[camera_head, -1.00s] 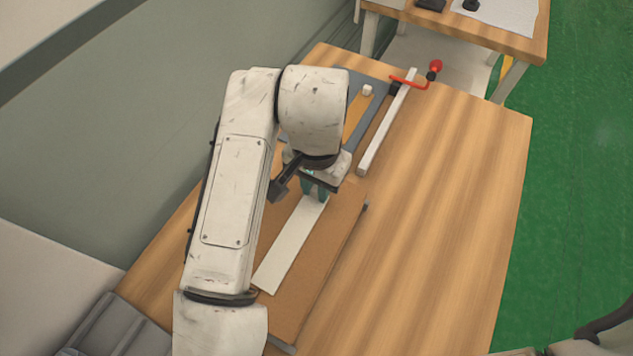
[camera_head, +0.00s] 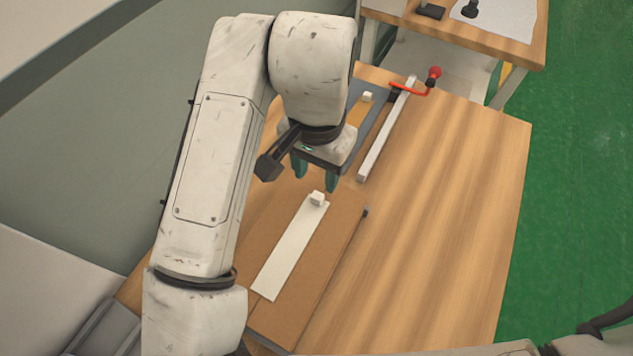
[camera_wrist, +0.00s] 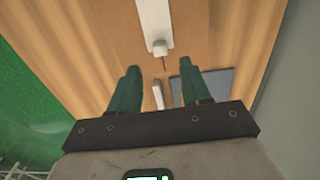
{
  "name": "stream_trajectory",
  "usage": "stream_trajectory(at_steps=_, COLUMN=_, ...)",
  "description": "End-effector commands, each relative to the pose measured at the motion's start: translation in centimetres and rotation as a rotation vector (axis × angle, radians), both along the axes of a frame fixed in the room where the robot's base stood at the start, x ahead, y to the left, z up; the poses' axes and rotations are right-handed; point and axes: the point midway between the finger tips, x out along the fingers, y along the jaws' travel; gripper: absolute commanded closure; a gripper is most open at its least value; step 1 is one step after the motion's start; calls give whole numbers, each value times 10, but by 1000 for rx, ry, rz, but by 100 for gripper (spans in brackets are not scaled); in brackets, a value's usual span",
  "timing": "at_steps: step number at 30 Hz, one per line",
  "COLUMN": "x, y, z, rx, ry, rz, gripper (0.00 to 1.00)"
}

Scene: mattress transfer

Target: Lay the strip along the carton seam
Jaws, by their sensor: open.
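A white strip (camera_head: 291,250) lies flat along the top of the brown carton (camera_head: 319,285), with a small white block-like tab (camera_head: 317,199) at its far end. My gripper (camera_head: 315,184) is open and empty, above and a little beyond the tab, apart from it. In the wrist view the strip (camera_wrist: 154,18) and its tab (camera_wrist: 160,48) show ahead of the spread green fingers (camera_wrist: 156,80). A short dark seam line shows just past the tab there. The seam under the strip is hidden.
A grey tray (camera_head: 374,88) with an orange strip (camera_head: 358,108) lies beyond my gripper. Beside it is a white bar (camera_head: 386,137) with a red-handled clamp (camera_head: 433,77). The right side of the wooden table (camera_head: 440,200) is clear.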

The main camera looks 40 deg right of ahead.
Motion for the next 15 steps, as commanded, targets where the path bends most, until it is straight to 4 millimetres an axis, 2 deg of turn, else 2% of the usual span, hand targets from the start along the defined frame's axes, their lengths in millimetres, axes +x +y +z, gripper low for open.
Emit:
stream_trajectory(at_steps=1, x=1, y=0, z=11, rx=2, ry=-3, rz=-2, gripper=53)
stream_trajectory(at_steps=6, x=1, y=1, z=38, rx=3, ry=-3, rz=-1, gripper=53)
stream_trajectory(at_steps=10, x=0, y=0, z=48, rx=2, ry=0, rz=-1, gripper=53)
stream_trajectory(at_steps=15, x=0, y=0, z=51, rx=1, ry=0, rz=1, gripper=53)
